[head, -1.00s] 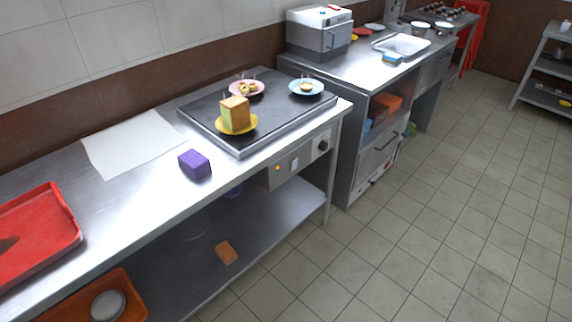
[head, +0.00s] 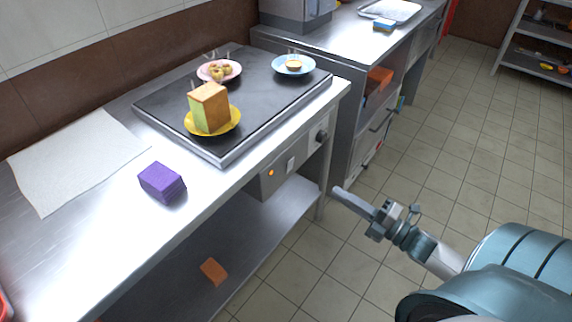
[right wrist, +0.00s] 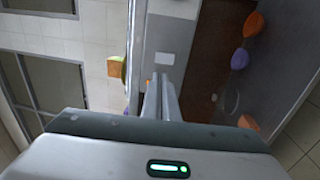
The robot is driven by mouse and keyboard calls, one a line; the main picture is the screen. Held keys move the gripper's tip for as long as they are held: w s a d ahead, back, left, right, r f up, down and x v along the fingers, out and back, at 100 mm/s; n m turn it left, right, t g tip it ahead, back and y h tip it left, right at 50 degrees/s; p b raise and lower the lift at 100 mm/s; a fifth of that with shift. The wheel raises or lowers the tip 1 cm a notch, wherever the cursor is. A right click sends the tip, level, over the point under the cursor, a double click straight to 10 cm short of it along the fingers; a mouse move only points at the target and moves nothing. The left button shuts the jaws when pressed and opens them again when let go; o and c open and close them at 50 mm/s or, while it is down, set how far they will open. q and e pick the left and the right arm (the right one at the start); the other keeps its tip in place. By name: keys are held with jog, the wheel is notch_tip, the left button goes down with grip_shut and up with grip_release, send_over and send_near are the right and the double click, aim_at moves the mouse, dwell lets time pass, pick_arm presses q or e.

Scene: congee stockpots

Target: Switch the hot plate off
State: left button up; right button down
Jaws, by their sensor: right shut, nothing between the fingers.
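The hot plate (head: 262,92) is a dark slab on the steel counter. Its front panel (head: 270,186) carries a lit orange lamp (head: 270,173), a white rocker switch (head: 290,163) and a black knob (head: 321,136). The switch also shows in the right wrist view (right wrist: 164,58), just beyond the fingertips. My right gripper (head: 341,191) is shut and empty, to the right of the panel in the head view and apart from it. In the right wrist view its fingers (right wrist: 163,82) lie together, pointing toward the panel. My left gripper is not in view.
A yellow plate with cake (head: 210,108), a pink plate (head: 230,72) and a blue plate (head: 293,65) stand on the hot plate. A purple block (head: 162,183) and white paper (head: 75,160) lie on the counter. An orange sponge-like block (head: 213,271) lies on the lower shelf.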

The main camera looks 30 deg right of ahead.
aim_at(291, 163)
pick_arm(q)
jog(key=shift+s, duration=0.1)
pick_arm(e)
jog(key=shift+s, duration=0.1)
